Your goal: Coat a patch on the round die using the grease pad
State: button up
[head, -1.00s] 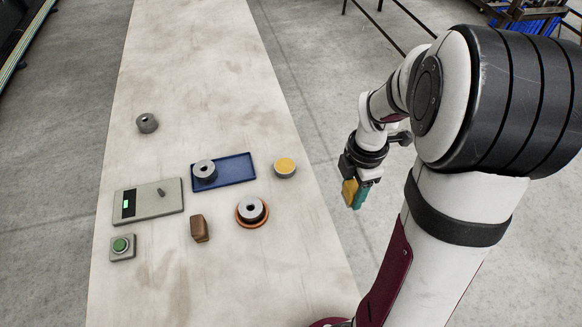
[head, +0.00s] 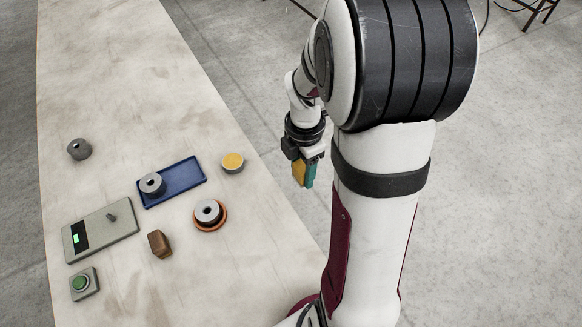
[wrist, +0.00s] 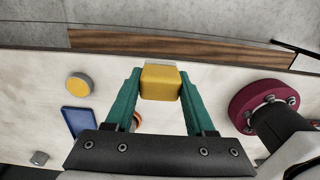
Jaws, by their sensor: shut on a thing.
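My gripper (head: 304,174) is shut on a yellow block (wrist: 161,82), which looks like the grease pad. It holds the block between teal fingers, off the right edge of the table in the head view. Several grey round pieces with holes could be the round die; I cannot tell which is meant. One sits in an orange-brown ring (head: 222,226), one grey ring (head: 152,183) is on the blue tray (head: 188,177), and a darker one (head: 79,149) stands alone at the left. The orange ring is mostly hidden by a finger in the wrist view.
A round tin with a yellow top (head: 232,163) stands between tray and gripper. A grey scale (head: 105,230) with a small dark peg on it, a green button box (head: 84,284) and a brown block (head: 159,244) are nearer. The table's far part is clear.

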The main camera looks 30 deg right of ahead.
jog(key=w+a, duration=0.3)
jog(key=w, duration=0.6)
send_over(233, 161)
notch_tip(233, 161, down, 2)
jog(key=shift+f, duration=2.9)
jog(key=shift+f, duration=0.6)
notch_tip(233, 161, up, 7)
